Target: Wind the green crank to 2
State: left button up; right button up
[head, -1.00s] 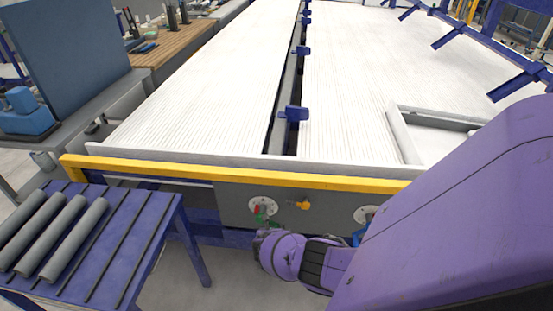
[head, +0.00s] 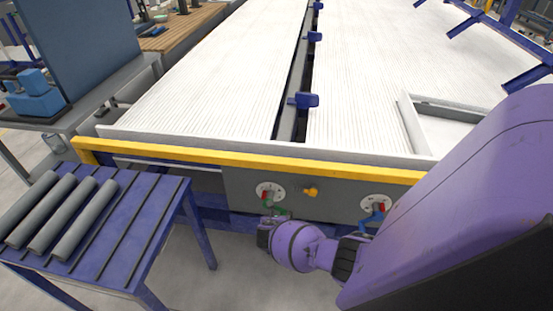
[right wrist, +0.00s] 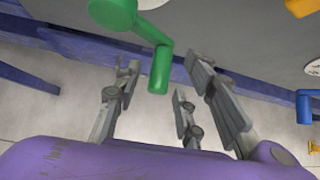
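The green crank (head: 277,210) sits on the grey front panel at a round white dial (head: 270,192) with a red mark; the dial's numbers are too small to read. In the right wrist view the green crank (right wrist: 147,30) shows its hub at the upper left and its handle (right wrist: 160,70) pointing down between my fingers. My right gripper (right wrist: 165,80) is open around the handle, with visible gaps on both sides. In the head view my right gripper (head: 265,233) is just below the crank, its fingers mostly hidden. My left gripper is out of view.
A yellow knob (head: 311,191) and a blue crank (head: 373,219) with its own dial (head: 376,204) are right of the green crank. A yellow rail (head: 250,160) runs above the panel. A blue table (head: 125,235) with grey pipes (head: 85,220) stands at left.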

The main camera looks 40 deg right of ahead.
jog(key=v, duration=0.9)
jog(key=shift+w+a, duration=0.1)
jog(key=shift+w, duration=0.05)
